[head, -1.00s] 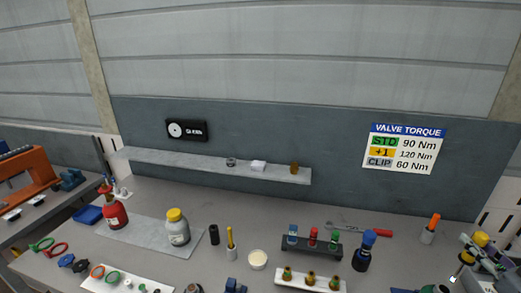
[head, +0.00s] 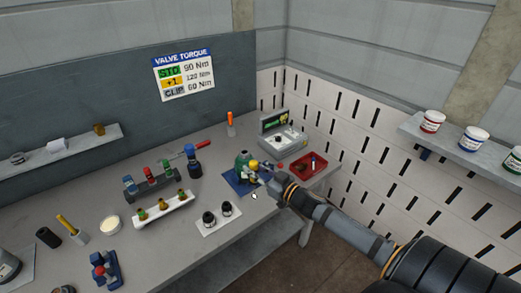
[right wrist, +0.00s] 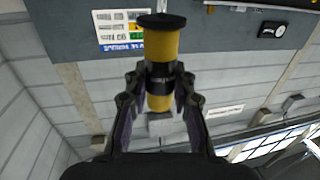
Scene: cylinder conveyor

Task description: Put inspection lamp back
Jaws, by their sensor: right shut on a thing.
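The inspection lamp (right wrist: 161,55) is a yellow cylinder with a black cap and black bands. In the right wrist view it stands between the fingers of my right gripper (right wrist: 158,88), which is shut on its black middle. In the head view, the lamp's yellow end (head: 254,164) shows at the tip of my right gripper (head: 262,173), in front of or beside a green bottle (head: 242,163). Whether they touch cannot be told. My left gripper is not in view.
A blue mat (head: 237,188) lies under the bottle. A grey-green case (head: 290,143) and a red tray (head: 322,170) are behind and right of my right gripper. A white block with two black knobs (head: 209,228) stands nearer.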

